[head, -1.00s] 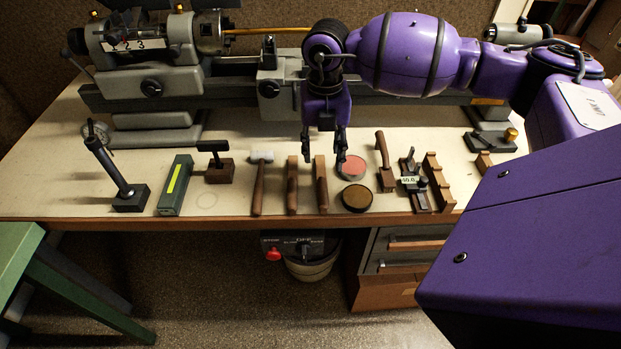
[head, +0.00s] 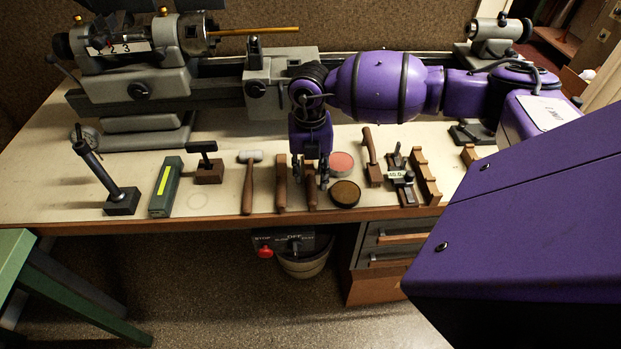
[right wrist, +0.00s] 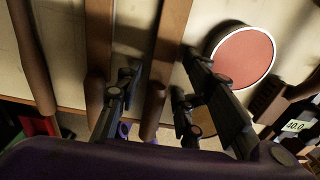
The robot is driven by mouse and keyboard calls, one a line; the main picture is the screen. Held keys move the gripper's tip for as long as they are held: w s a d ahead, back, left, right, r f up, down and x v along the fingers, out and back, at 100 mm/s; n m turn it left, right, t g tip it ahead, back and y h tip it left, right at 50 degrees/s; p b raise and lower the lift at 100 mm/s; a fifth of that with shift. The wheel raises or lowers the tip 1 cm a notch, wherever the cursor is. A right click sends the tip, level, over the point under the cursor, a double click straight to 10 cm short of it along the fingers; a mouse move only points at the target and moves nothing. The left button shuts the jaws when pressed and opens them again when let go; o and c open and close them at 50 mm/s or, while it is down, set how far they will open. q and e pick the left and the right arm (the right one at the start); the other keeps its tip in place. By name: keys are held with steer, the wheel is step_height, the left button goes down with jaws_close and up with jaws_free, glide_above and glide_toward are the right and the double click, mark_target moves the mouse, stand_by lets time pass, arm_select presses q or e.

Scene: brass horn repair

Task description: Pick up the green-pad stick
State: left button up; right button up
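Two wooden sticks lie side by side near the bench's front edge, the left stick (head: 281,188) and the right stick (head: 311,200). I see no green pad on either; their undersides are hidden. My right gripper (head: 310,183) is low over the right stick, pointing down, with its fingers spread on both sides of it. In the right wrist view the right stick (right wrist: 169,50) runs between the open fingers (right wrist: 158,70), apart from both. The left stick (right wrist: 98,45) lies outside the left finger. My left gripper is out of view.
A hammer (head: 248,185) lies to the left. A red-topped round tin (head: 342,162) and a dark round tin (head: 345,193) sit close on the right. A wooden-handled tool (head: 371,160) and a notched wooden rack (head: 425,178) stand further right. A lathe (head: 140,85) fills the back.

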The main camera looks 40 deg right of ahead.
jaws_close()
steer(key=shift+r, duration=0.15)
steer(key=shift+r, duration=0.25)
step_height(320, 180, up, 2)
steer(key=shift+w+r, duration=0.1)
steer(key=shift+r, duration=0.1)
steer(key=s+a+r, duration=0.3)
steer(key=s+r, duration=0.6)
steer(key=s, duration=0.5)
steer(key=shift+a+r, duration=0.15)
steer(key=shift+r, duration=0.25)
steer(key=shift+w, duration=0.1)
